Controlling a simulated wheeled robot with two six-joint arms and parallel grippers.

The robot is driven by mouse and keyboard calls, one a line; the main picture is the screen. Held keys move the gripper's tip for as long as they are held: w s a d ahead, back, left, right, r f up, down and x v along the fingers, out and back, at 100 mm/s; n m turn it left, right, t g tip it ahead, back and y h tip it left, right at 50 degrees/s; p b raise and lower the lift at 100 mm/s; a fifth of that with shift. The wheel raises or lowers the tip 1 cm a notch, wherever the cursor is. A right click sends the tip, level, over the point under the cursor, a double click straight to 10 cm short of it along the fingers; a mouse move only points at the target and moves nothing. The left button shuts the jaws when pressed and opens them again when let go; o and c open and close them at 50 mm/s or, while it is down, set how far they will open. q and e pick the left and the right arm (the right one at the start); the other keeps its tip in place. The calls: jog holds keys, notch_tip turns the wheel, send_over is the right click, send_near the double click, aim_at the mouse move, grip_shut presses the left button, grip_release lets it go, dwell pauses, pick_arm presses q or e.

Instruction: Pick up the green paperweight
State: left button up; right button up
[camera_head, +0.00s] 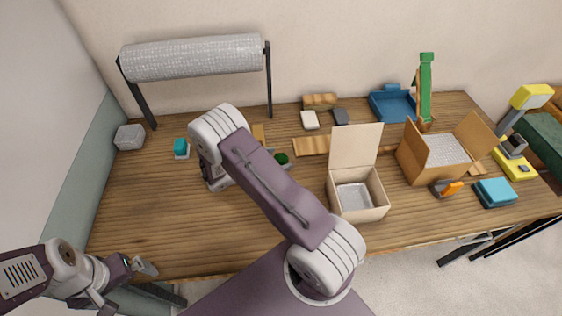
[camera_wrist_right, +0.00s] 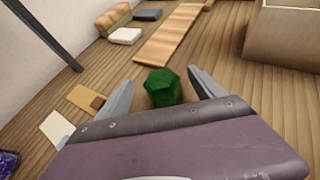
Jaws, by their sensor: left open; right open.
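The green paperweight (camera_wrist_right: 161,87) is a dark green faceted block standing on the wooden table. In the right wrist view it sits between the two open fingers of my right gripper (camera_wrist_right: 162,92), with a gap on each side. In the head view the paperweight (camera_head: 282,158) shows small, just right of my right arm, which hides most of the right gripper. My left gripper (camera_head: 128,281) is open and empty, low at the left in front of the table's front edge.
An open cream box (camera_head: 357,205) stands right of the paperweight, with a larger open cardboard box (camera_head: 418,163) beyond. A wooden strip (camera_head: 311,146) and a white block (camera_head: 310,120) lie behind. A bubble-wrap roll (camera_head: 192,58) stands at the back left. The table's front left is clear.

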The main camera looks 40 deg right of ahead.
aim_at(286, 157)
jog(key=p+x, duration=0.1)
jog(key=x, duration=0.4)
jog(key=shift+f, duration=0.15)
jog(key=c, duration=0.4)
grip_shut()
notch_tip(286, 157, up, 10)
jog(key=shift+r, duration=0.1)
jog(key=shift+a, duration=0.15)
